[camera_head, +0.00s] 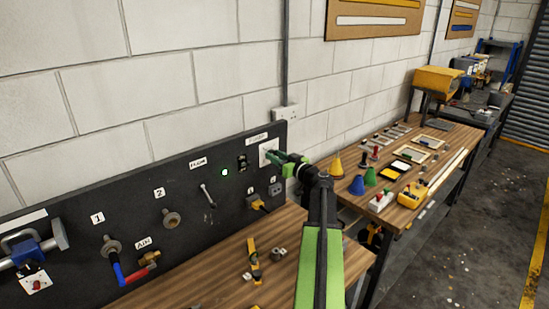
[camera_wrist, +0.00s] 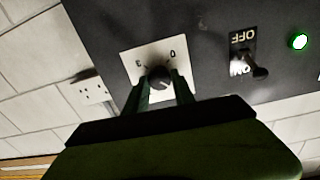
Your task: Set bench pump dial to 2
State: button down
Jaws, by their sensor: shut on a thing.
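The bench pump dial is a dark round knob (camera_wrist: 158,76) on a white square plate (camera_wrist: 133,57) fixed to the black panel. In the wrist view the plate is tilted, with a 0 at its upper right and what looks like a 3 at its left. The other marks are hidden or unreadable, and I cannot tell which number the knob points to. My gripper (camera_wrist: 160,92) is shut on the knob, one green finger on each side. In the head view my gripper (camera_head: 274,157) is at the dial plate (camera_head: 267,147) near the panel's right end, hiding the knob.
An ON/OFF toggle switch (camera_wrist: 248,60) and a lit green lamp (camera_wrist: 299,41) are beside the dial. A wall socket (camera_head: 287,113) is above the panel's right end. Cones and small parts stand on the wooden bench (camera_head: 440,143) to the right.

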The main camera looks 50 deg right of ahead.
jog(key=m, duration=0.4)
jog(key=shift+m, duration=0.3)
jog(key=m, duration=0.4)
jog(key=shift+d, duration=0.1)
jog(key=m, duration=0.4)
jog(key=shift+m+p, duration=0.3)
jog(key=shift+m, duration=0.1)
jog(key=shift+d+m+y, duration=0.1)
jog(key=shift+m+y, duration=0.2)
jog(key=shift+m, duration=1.4)
jog(key=c, duration=1.1)
grip_release()
jog(key=shift+o, duration=0.2)
